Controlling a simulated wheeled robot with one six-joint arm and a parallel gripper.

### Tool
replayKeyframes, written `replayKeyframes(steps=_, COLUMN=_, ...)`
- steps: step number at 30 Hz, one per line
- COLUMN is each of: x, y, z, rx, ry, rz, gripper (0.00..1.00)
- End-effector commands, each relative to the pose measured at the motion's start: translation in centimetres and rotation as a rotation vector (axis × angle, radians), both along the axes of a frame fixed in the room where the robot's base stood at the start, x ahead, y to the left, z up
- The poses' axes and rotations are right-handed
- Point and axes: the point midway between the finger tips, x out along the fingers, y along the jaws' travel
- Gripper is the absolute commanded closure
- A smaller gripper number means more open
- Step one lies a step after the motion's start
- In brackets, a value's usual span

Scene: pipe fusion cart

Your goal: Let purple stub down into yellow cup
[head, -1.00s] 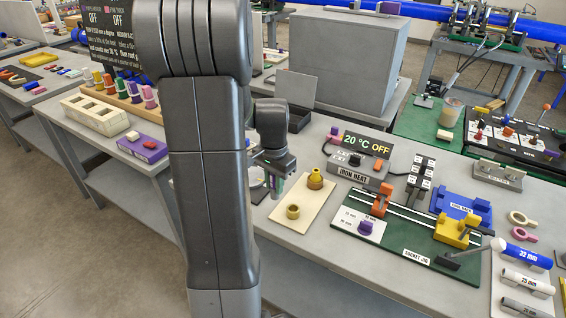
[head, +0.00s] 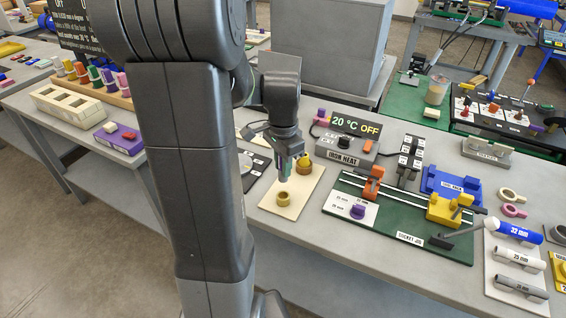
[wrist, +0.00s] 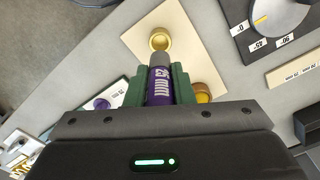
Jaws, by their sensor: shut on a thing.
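My gripper (wrist: 158,92) is shut on the purple stub (wrist: 160,88), a short cylinder with white lettering and a grey end that points toward the yellow cup. In the head view my gripper (head: 284,172) is above the cream board, just over and behind the cup. The yellow cup (head: 283,199) is a small open ring-shaped holder near the board's front; it also shows in the wrist view (wrist: 160,41), just beyond the stub's end. The stub looks apart from the cup. The gap height is hard to judge.
The cream board (head: 310,187) also bears a taller yellow fitting (head: 304,165), close beside my gripper. A dark mat lies left of the board.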

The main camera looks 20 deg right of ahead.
Motion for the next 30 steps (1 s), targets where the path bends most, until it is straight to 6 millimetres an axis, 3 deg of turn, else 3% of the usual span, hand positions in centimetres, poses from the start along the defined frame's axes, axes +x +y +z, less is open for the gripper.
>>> replayKeyframes(steps=18, x=0.0, y=0.0, z=-4.7, rx=0.000, ry=0.000, rz=0.001, gripper=1.00)
replayKeyframes(steps=30, x=0.0, y=0.0, z=-5.0, rx=0.000, ry=0.000, rz=0.001, gripper=1.00)
